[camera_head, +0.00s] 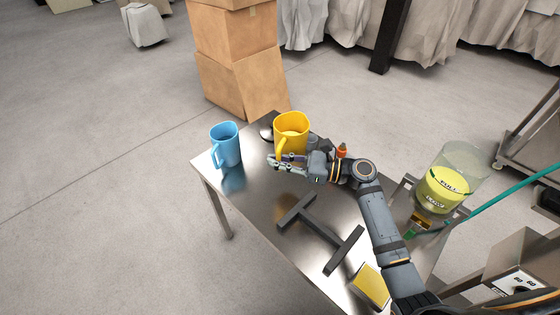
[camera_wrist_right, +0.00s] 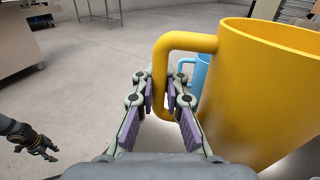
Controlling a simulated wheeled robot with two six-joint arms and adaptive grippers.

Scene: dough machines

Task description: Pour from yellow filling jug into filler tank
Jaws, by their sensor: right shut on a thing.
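The yellow filling jug (camera_head: 292,124) stands upright at the far end of the steel table, and fills the right of the wrist view (camera_wrist_right: 265,85). My right gripper (camera_head: 277,163) is shut on the jug's handle; in the wrist view its purple-padded fingers (camera_wrist_right: 168,95) lie on both sides of the handle. The filler tank (camera_head: 450,178), a clear cylinder with yellow-green contents and a "FULL" mark, is at the right of the head view. My left gripper (camera_wrist_right: 35,145) shows small at the left of the wrist view; its jaw state is unclear.
A blue jug (camera_head: 226,146) stands on the table (camera_head: 262,205), left of the yellow one. A dark H-shaped frame (camera_head: 320,232) and a yellow pad (camera_head: 370,285) lie nearer. Cardboard boxes (camera_head: 240,80) are stacked behind the table. A teal bar (camera_head: 500,196) crosses beside the tank.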

